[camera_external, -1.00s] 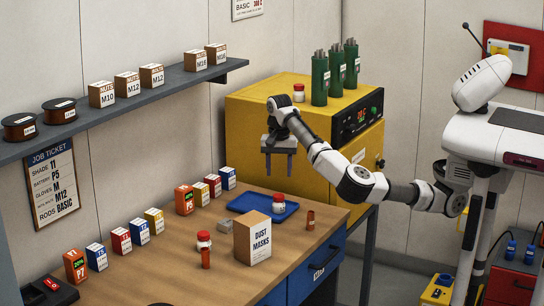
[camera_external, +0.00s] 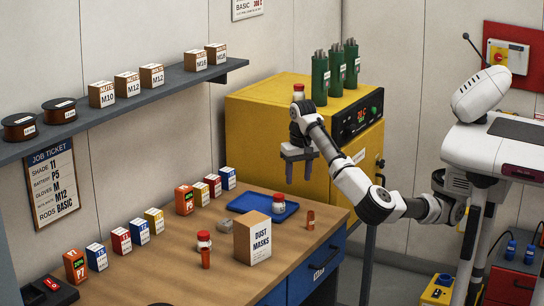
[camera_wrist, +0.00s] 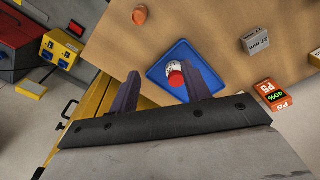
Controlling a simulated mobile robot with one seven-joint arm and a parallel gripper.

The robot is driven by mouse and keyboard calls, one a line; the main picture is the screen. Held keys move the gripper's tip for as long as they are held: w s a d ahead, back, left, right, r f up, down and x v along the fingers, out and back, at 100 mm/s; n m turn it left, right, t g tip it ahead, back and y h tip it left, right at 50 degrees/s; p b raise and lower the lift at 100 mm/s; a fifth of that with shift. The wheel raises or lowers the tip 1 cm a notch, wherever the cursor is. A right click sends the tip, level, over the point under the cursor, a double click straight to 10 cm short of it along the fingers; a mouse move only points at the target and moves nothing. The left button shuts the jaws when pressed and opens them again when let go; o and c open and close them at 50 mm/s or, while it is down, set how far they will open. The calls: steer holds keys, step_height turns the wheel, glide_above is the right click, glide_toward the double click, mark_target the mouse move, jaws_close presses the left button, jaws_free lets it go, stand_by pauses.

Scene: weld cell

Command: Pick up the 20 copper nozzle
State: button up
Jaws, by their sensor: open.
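Two small copper-coloured cylinders stand on the workbench in the external view: one copper cylinder (camera_external: 311,220) near the right edge, right of the blue tray, and another copper cylinder (camera_external: 206,258) left of the dust masks box. Any number on them is too small to read. One copper cylinder (camera_wrist: 140,15) shows at the top of the wrist view. My gripper (camera_external: 298,178) is open and empty, above the far right part of the bench. In the wrist view my gripper (camera_wrist: 162,80) points toward the blue tray, with the copper cylinder beyond it.
The blue tray (camera_external: 245,201) holds a red-and-white jar (camera_external: 278,203). The dust masks box (camera_external: 252,238) stands between the cylinders. Another jar (camera_external: 204,240) and a grey box (camera_external: 224,227) are nearby. Several small boxes line the wall side. A yellow cabinet (camera_external: 260,140) stands behind.

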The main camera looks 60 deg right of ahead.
mark_target(311, 212)
steer(key=s+a+n+b, duration=0.1)
steer(key=s+n+b, duration=0.1)
steer(key=s+n, duration=0.35)
steer(key=shift+m+t, duration=0.3)
steer(key=shift+m, duration=0.25)
step_height(311, 212, down, 8)
steer(key=shift+s+r, duration=0.15)
steer(key=shift+r, duration=0.05)
steer(key=shift+w+d+f, duration=0.1)
steer(key=shift+w+f, duration=0.15)
steer(key=shift+f, duration=1.3)
steer(key=shift+w+d+f, duration=0.1)
steer(key=shift+w+f, duration=0.1)
steer(key=shift+f, duration=1.3)
steer(key=shift+c, duration=0.2)
jaws_close()
steer(key=shift+r, duration=0.15)
